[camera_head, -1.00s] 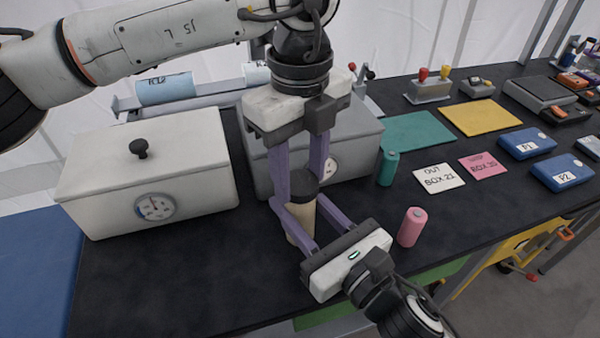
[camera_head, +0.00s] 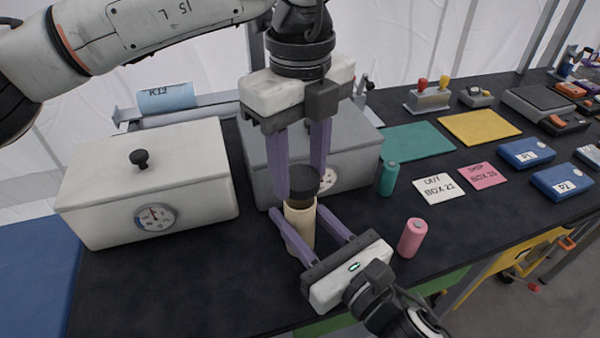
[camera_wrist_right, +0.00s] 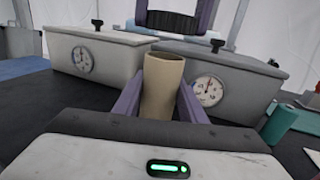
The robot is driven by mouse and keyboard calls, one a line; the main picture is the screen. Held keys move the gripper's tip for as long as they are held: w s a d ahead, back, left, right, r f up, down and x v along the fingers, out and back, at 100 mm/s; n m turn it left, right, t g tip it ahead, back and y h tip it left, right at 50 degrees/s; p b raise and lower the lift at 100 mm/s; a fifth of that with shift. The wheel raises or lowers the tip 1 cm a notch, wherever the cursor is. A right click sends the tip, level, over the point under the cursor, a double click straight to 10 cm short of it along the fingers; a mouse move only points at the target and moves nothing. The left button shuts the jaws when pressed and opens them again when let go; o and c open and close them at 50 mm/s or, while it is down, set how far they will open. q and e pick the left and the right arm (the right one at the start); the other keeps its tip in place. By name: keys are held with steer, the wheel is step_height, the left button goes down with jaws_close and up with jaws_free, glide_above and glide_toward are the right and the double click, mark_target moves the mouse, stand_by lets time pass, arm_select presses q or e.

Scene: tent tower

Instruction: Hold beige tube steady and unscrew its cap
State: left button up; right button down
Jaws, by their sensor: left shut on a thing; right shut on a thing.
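The beige tube (camera_head: 299,232) stands upright near the middle of the bench. My right gripper (camera_head: 302,226) is shut around its body from the front. The tube also shows in the right wrist view (camera_wrist_right: 162,90), with its open top uncovered. The dark cap (camera_head: 304,180) is apart from the tube, a little above its mouth. My left gripper (camera_head: 301,172) comes down from above and is shut on the cap. In the right wrist view the cap (camera_wrist_right: 171,25) hangs over the tube with a clear gap.
A white lidded box (camera_head: 150,180) with a dial stands at left, and a grey box (camera_head: 352,150) is behind the tube. A teal tube (camera_head: 388,178) and a pink tube (camera_head: 412,238) stand to the right. The bench front left is clear.

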arm_select(q)
step_height(320, 180, up, 2)
steer(key=shift+r, duration=0.2)
arm_select(e)
steer(key=c, duration=1)
jaws_free()
steer(key=shift+c, duration=0.2)
